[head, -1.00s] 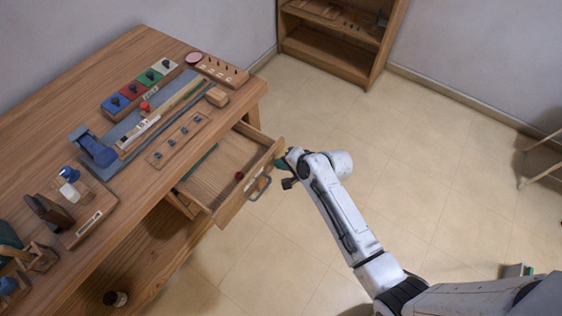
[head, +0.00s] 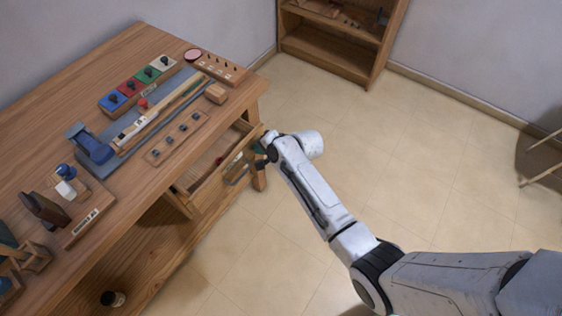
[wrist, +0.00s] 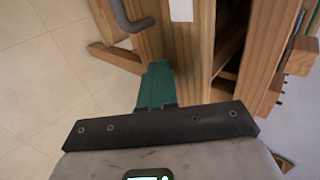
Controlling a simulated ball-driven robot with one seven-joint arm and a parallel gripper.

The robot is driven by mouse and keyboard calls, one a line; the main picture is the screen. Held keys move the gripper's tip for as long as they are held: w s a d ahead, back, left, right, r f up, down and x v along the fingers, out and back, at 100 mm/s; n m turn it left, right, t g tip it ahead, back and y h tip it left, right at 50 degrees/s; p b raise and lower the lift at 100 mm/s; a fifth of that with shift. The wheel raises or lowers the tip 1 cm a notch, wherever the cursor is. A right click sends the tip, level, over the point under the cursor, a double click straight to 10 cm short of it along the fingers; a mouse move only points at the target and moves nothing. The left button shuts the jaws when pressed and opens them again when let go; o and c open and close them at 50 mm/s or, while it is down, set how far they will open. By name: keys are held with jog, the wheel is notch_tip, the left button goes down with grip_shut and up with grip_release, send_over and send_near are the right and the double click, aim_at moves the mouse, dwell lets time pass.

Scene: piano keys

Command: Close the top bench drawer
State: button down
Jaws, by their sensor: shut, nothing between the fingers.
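The top bench drawer (head: 222,180) is partly open under the right edge of the wooden workbench (head: 104,215). A small red object (head: 219,160) lies inside it. My gripper (head: 262,146) is at the far end of the drawer front, beside the grey handle (head: 238,171). In the wrist view, my teal fingers (wrist: 155,84) are shut together with their tips at the wooden drawer front (wrist: 187,55), close to its white label (wrist: 181,9). The grey handle (wrist: 130,15) is left of the label there. Exact contact at the tips is hard to tell.
The benchtop holds a row of coloured blocks (head: 129,87), a blue tool (head: 90,146) and several wooden pieces. A dark knob-like object (head: 113,298) is on the lower shelf. A bookcase (head: 335,45) stands at the back.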

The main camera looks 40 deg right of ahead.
jog(key=b, duration=0.3)
send_over(239, 136)
jog(key=s+a, duration=0.2)
jog(key=s, duration=0.1)
jog(key=shift+s+d, duration=0.15)
jog(key=shift+s, duration=0.1)
